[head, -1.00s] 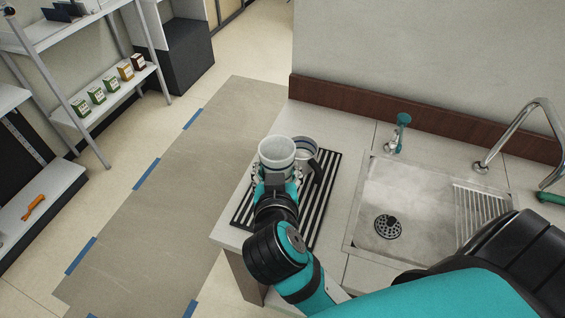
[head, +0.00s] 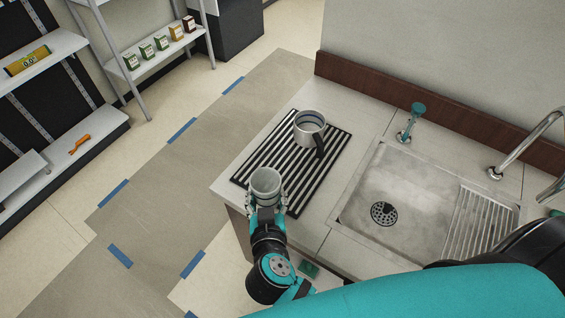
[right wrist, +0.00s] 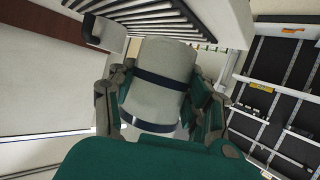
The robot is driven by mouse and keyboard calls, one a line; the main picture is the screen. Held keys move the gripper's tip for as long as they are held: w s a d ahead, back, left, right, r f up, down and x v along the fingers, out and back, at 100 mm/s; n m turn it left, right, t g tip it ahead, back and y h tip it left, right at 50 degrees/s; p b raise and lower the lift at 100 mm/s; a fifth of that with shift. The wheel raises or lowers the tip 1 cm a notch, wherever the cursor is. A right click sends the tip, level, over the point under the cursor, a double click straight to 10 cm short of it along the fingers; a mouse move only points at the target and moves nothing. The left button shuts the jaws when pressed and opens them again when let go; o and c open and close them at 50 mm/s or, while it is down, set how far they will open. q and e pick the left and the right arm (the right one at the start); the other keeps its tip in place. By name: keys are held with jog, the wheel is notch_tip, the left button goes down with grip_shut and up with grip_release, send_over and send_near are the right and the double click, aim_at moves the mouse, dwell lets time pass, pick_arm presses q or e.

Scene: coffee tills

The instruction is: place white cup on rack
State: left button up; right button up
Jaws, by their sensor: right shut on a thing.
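My right gripper (head: 266,212) is shut on a white cup (head: 265,181), its open mouth showing in the head view. The cup also fills the middle of the right wrist view (right wrist: 165,70), with dark bands around it and the fingers (right wrist: 163,105) on both sides. In the head view it overlaps the near end of the black slatted rack (head: 322,165); its height above it is hard to tell. The rack's bars also show at the top of the right wrist view (right wrist: 172,14). My left gripper is not in view.
A second white mug (head: 308,123) with a dark handle stands on the rack's far end. The rack's middle is clear. A sink (head: 400,185) with a teal-topped dispenser (head: 417,109) is to the right. Shelves with small boxes (head: 147,51) are at upper left.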

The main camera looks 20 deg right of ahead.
jog(key=w+d, duration=0.1)
jog(key=w, duration=0.1)
jog(key=w+d, duration=0.2)
jog(key=w, duration=0.1)
jog(key=w+d+p, duration=0.1)
jog(key=w, duration=0.1)
jog(key=shift+w+d+f, duration=0.15)
jog(key=shift+d+f, duration=0.05)
jog(key=shift+f, duration=0.15)
jog(key=shift+w+d, duration=0.2)
jog(key=shift+w, duration=0.1)
jog(key=shift+w+d+f, duration=0.1)
jog(key=shift+w+d, duration=0.1)
jog(key=f, duration=0.2)
jog(key=w+f, duration=0.1)
jog(key=shift+d, duration=0.3)
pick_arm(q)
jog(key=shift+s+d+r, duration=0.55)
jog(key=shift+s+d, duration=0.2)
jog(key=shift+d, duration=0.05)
pick_arm(e)
jog(key=shift+f, duration=0.35)
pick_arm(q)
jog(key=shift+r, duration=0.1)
pick_arm(e)
jog(key=shift+f, duration=0.1)
jog(key=o, duration=1.3)
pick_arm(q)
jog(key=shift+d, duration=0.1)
